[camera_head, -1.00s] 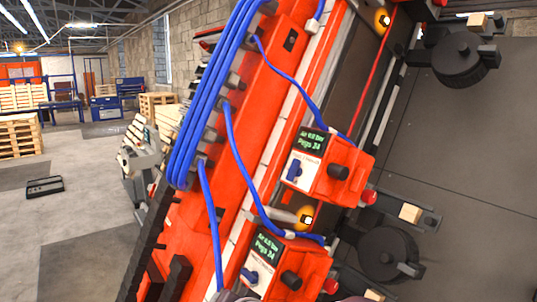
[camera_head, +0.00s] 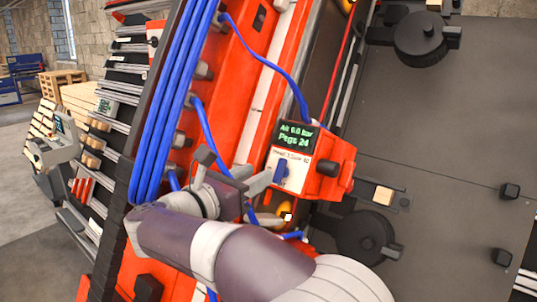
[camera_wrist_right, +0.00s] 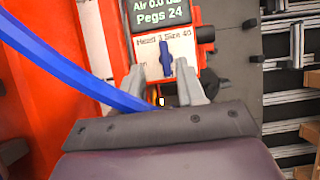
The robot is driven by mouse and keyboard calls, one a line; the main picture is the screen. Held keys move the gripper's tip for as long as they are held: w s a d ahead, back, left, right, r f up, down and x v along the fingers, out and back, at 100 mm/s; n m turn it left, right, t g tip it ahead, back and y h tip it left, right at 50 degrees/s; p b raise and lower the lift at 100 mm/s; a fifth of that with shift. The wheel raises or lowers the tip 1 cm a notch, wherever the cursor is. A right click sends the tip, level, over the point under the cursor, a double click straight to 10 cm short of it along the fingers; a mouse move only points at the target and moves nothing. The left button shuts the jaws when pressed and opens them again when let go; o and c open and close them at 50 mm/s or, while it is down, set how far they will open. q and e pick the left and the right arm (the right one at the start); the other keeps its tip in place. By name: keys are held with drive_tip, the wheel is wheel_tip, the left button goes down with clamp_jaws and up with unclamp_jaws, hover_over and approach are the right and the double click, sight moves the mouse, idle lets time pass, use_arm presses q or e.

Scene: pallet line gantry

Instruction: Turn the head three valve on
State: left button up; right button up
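The head three valve is a blue lever (camera_head: 282,174) on the white panel of an orange control box (camera_head: 327,180). The panel label reads head 3, and the lever stands upright in the right wrist view (camera_wrist_right: 166,57). My right gripper (camera_head: 258,176) is open just in front of the panel. In the right wrist view, its two fingers (camera_wrist_right: 162,80) point at the panel, one on each side of the lever's lower end. I cannot tell whether they touch it. The box's screen (camera_head: 297,137) shows air and 24 pegs. My left gripper is not in view.
Blue hoses (camera_head: 168,100) run down the orange gantry beam, and one loops to the control box. A black round knob (camera_head: 420,37) and another dark wheel (camera_head: 365,238) sit on the right. My right arm covers the lower middle. Grey floor shows at left.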

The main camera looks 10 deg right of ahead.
sight(279, 164)
drive_tip(key=x, duration=0.1)
drive_tip(key=p+x, duration=0.1)
drive_tip(key=x, duration=0.1)
drive_tip(key=p+x, duration=0.1)
drive_tip(key=x, duration=0.1)
drive_tip(key=shift+s+d+r, duration=0.25)
drive_tip(key=shift+d, duration=0.05)
drive_tip(key=shift+d+f, duration=0.1)
drive_tip(key=shift+d, duration=0.3)
drive_tip(key=shift+w+a+f, duration=0.1)
drive_tip(key=shift+w+a, duration=0.2)
drive_tip(key=c, duration=0.4)
clamp_jaws()
drive_tip(key=shift+s+d, duration=0.1)
drive_tip(key=shift+d, duration=0.05)
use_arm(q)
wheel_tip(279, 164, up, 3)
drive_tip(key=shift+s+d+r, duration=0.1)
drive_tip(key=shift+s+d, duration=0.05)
